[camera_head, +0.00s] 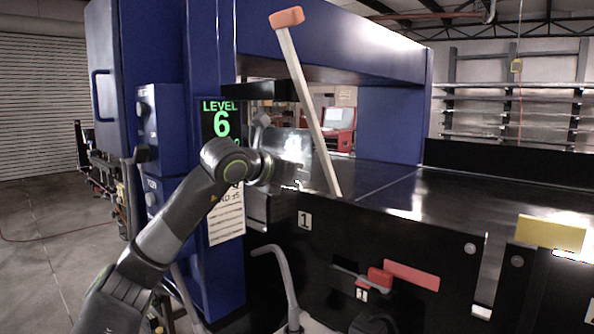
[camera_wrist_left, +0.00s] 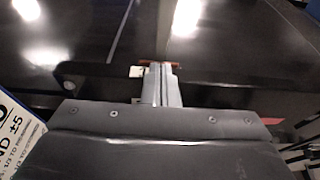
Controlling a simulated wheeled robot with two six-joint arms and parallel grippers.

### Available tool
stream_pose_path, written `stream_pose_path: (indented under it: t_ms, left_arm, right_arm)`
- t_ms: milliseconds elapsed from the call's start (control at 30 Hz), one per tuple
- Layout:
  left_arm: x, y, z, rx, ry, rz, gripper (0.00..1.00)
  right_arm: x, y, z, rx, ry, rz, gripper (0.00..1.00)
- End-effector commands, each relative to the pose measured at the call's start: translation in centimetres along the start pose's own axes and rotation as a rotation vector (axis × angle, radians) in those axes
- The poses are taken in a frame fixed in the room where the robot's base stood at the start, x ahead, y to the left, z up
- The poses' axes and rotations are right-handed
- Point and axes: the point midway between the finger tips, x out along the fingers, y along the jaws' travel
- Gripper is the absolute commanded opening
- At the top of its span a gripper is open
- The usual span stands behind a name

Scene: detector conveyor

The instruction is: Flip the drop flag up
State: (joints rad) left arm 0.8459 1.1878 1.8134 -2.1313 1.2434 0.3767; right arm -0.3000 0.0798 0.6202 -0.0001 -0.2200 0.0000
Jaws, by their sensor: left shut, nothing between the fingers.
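The drop flag (camera_head: 312,105), a thin pale pole with an orange-red block on top, stands raised at the near edge of the conveyor in the head view. It leans to the left toward its top. My left gripper (camera_head: 303,178) is left of the pole's lower part, over the near edge of the conveyor. In the left wrist view my left gripper (camera_wrist_left: 160,68) is shut and empty, with a small orange-brown strip at its tips that I cannot identify. I cannot tell whether the gripper touches the pole. My right gripper is not in view.
The black conveyor surface (camera_head: 400,188) runs to the right, with a dark side panel (camera_head: 440,238) marked "1". A blue detector frame (camera_head: 335,50) spans it. A green "LEVEL 6" display (camera_head: 221,121) is behind my left arm. Red (camera_head: 410,275) and yellow (camera_head: 550,232) pieces are on the near side.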

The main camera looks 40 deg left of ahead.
Motion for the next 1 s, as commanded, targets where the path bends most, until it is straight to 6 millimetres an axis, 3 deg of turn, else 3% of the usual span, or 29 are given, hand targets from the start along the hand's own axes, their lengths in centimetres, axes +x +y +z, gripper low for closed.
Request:
stream_pose_path:
  t_ms: [200, 500, 1000]
  left_arm:
    - [3.3, -0.1, 0.4, -0.005, 0.001, -0.006, 0.0]
    - [6.7, -0.1, 0.2, -0.003, 0.0, -0.004, 0.0]
    - [7.4, 0.0, 0.0, 0.0, -0.001, -0.002, 0.0]
  right_arm:
    - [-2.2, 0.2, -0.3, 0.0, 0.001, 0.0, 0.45]
    - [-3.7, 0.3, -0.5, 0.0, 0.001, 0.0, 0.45]
    - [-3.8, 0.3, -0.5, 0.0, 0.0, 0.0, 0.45]
